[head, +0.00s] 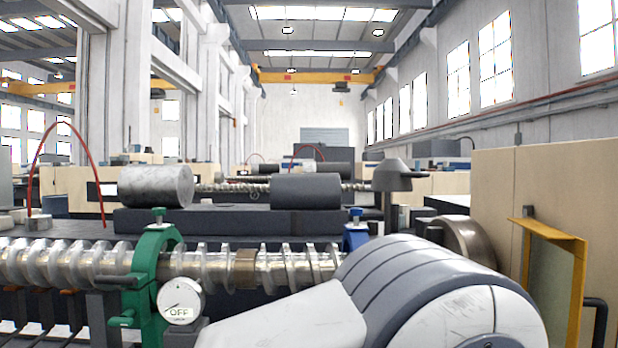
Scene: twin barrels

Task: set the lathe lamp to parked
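A dark grey lamp-like fitting (393,176) with a flared conical head stands on a short post behind the lathe, right of the middle; I cannot tell for certain that it is the lathe lamp, or its setting. A round white dial (180,301) reading "OFF" sits at the foot of a green clamp frame (148,277) around the steel screw shaft (75,264). Neither of my grippers shows. A large white and grey rounded arm link, which looks like mine, fills the lower right and hides part of the lathe.
A blue clamp (355,235) stands at the shaft's right end. A yellow-framed guard panel (550,280) and a beige cabinet (520,185) stand at the right. Two cylinders, one light (156,186) and one dark (306,191), lie behind the shaft. A red hose (58,126) arches at the left.

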